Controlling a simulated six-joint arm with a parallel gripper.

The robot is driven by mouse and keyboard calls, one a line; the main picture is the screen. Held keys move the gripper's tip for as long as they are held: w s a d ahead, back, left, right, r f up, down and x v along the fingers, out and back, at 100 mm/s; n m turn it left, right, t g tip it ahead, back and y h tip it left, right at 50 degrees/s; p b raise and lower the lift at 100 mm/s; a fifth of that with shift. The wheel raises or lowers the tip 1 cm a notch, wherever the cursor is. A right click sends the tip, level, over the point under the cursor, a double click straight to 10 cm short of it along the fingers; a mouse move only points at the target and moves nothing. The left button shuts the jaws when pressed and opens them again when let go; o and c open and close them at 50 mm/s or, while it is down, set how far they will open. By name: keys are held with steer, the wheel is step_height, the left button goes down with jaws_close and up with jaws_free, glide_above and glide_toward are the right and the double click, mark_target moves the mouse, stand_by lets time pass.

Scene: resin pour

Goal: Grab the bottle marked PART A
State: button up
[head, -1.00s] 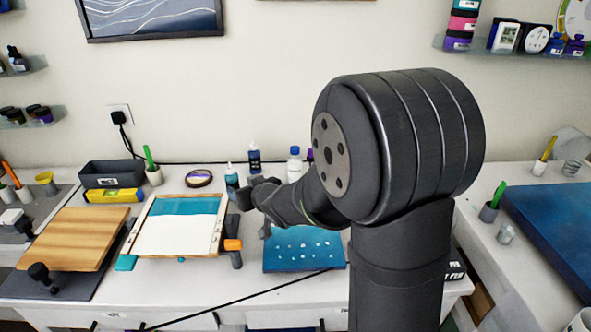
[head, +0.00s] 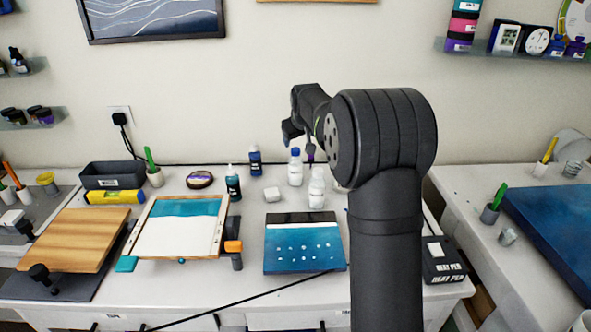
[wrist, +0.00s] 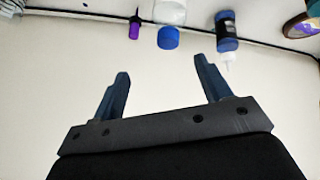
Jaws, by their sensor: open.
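A clear bottle with a blue cap (head: 295,167) stands upright toward the back of the table, and a white-capped clear bottle (head: 316,188) stands in front and to its right. Their labels are too small to read, so I cannot tell which is marked PART A. My gripper (head: 289,133) is raised above and behind the blue-capped bottle, partly hidden by my arm in the head view. In the wrist view, my gripper (wrist: 163,82) has its two fingers apart with nothing between them. A blue-capped bottle (wrist: 169,32) shows upside down beyond the fingers there.
Two dark bottles, one near the back (head: 255,160) and one farther left (head: 233,183), stand left of the clear ones. A blue panel (head: 304,250) lies in front. A HEAT box (head: 443,261) is at right.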

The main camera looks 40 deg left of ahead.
step_height(320, 180, up, 7)
steer(key=w+d+n+g, duration=0.2)
steer(key=n+g, duration=0.1)
steer(key=g, duration=0.1)
glide_toward(296, 150)
steer(key=shift+g+h, duration=0.3)
steer(key=shift+h, duration=0.1)
steer(key=x, duration=0.4)
steer(key=a+x, duration=0.1)
steer(key=x, duration=0.1)
steer(key=shift+w+a+f, duration=0.1)
steer(key=shift+w+a, duration=0.1)
steer(key=shift+w, duration=0.2)
steer(key=shift+x, duration=2.65)
steer(key=shift+d+f, duration=0.1)
steer(key=shift+d, duration=0.1)
steer(key=shift+c, duration=0.4)
steer(key=c, duration=1.3)
steer(key=shift+c, duration=0.2)
